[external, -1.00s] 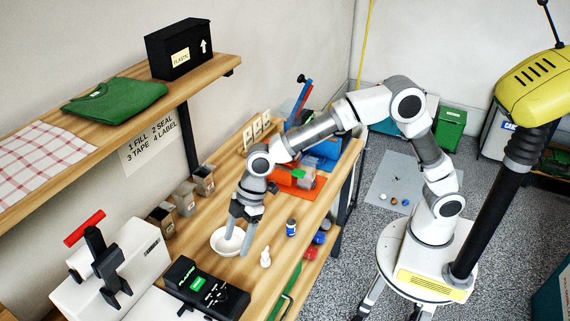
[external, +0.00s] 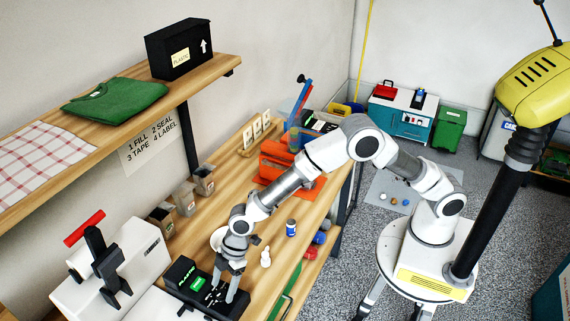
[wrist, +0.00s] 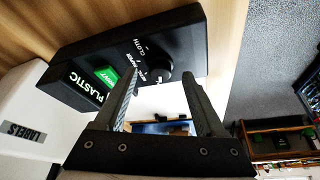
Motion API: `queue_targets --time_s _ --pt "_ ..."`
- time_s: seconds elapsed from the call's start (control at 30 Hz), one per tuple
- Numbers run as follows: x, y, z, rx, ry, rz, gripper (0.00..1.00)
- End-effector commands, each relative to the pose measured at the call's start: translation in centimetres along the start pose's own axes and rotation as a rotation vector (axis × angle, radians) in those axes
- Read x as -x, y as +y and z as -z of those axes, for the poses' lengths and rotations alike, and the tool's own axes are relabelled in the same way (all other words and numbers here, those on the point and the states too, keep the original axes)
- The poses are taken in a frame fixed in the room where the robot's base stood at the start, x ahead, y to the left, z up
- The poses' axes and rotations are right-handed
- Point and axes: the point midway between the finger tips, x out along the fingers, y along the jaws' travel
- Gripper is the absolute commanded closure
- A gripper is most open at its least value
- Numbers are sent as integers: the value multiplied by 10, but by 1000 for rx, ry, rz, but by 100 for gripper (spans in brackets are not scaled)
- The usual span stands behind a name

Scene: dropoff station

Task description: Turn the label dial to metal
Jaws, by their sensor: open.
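In the wrist view, the box (wrist: 190,35) shows the white word PLASTIC and a green button (wrist: 106,77). My gripper (external: 223,291) is over the box's right part, pointing down, open and empty. In the wrist view, the fingers (wrist: 161,74) appear on either side of the dial; whether they touch it I cannot tell.
A white machine with a red handle (external: 84,228) stands left. A white LABELS unit (wrist: 22,105) adjoins the box.

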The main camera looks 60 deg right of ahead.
Motion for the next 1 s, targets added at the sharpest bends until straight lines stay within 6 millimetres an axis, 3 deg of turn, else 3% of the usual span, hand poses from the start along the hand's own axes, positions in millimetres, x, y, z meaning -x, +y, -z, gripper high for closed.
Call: queue_targets --time_s 0.2,0.47,0.83,1.0 --pt "-12 0 0 1 -1 0 28" --pt "-12 0 0 0 -1 0 30" --pt "-12 0 0 0 -1 0 96" --pt "-12 0 0 0 -1 0 100"
